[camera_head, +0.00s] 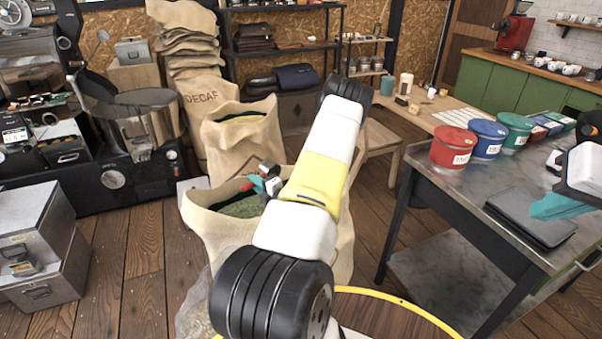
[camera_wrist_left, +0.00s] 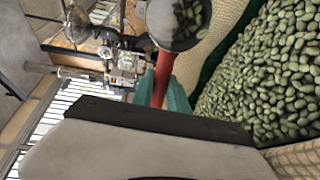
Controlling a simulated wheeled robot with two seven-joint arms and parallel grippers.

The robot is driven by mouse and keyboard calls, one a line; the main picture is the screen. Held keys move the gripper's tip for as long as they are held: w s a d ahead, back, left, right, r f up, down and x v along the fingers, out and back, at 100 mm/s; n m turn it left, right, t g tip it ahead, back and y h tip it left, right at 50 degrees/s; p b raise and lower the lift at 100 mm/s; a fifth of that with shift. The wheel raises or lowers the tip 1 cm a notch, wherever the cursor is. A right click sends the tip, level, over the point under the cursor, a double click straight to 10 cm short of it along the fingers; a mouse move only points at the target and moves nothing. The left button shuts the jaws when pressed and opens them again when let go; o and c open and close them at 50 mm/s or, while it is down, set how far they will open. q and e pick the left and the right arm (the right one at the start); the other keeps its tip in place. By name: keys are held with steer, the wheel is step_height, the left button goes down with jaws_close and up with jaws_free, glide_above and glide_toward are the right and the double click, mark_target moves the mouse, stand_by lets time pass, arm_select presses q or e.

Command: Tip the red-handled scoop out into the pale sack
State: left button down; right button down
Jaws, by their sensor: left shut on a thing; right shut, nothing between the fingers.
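My left gripper (camera_head: 262,185) is shut on the red handle (camera_wrist_left: 160,82) of the scoop, over the mouth of the front pale sack (camera_head: 203,222). In the head view only a bit of red handle (camera_head: 247,187) shows beside the fingers. In the left wrist view the scoop's metal bowl (camera_wrist_left: 176,40) is partly cut off by the top edge, with some beans visible inside it. The pale sack is open and holds green beans (camera_wrist_left: 270,75), which lie beside the scoop. My right gripper (camera_head: 556,206) is shut and empty above the metal table at the right.
A second open sack (camera_head: 240,142) with a dark green lining stands behind the front one. The metal table (camera_head: 445,190) carries red, blue and green tins and a dark flat slab (camera_head: 530,218). Metal boxes (camera_head: 40,250) stand at the left. Wooden floor is clear between boxes and sacks.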

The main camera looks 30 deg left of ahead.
arm_select(q)
steer(key=shift+s+d+r+t+y+b, duration=0.1)
steer(key=shift+d+r+t+y+b, duration=0.15)
steer(key=shift+r+y, duration=0.3)
steer(key=shift+d+r+t+y+b, duration=0.1)
steer(key=shift+r+y+b, duration=0.25)
steer(key=shift+y, duration=0.25)
steer(key=shift+s+d+r+t+y+b, duration=0.15)
steer(key=shift+d+r+y+b, duration=0.1)
steer(key=shift+r+y, duration=0.3)
stand_by(1.2)
steer(key=shift+w+a, duration=0.1)
steer(key=f+h, duration=0.1)
steer(key=a+f+g+h, duration=0.1)
steer(key=h, duration=0.1)
steer(key=f+h, duration=0.1)
steer(key=shift+w+a+f+g, duration=0.2)
steer(key=shift+a+f+g, duration=0.1)
steer(key=shift+a+g, duration=0.1)
steer(key=shift+f+h, duration=0.15)
steer(key=shift+h, duration=0.45)
steer(key=shift+w, duration=0.1)
steer(key=shift+a, duration=0.1)
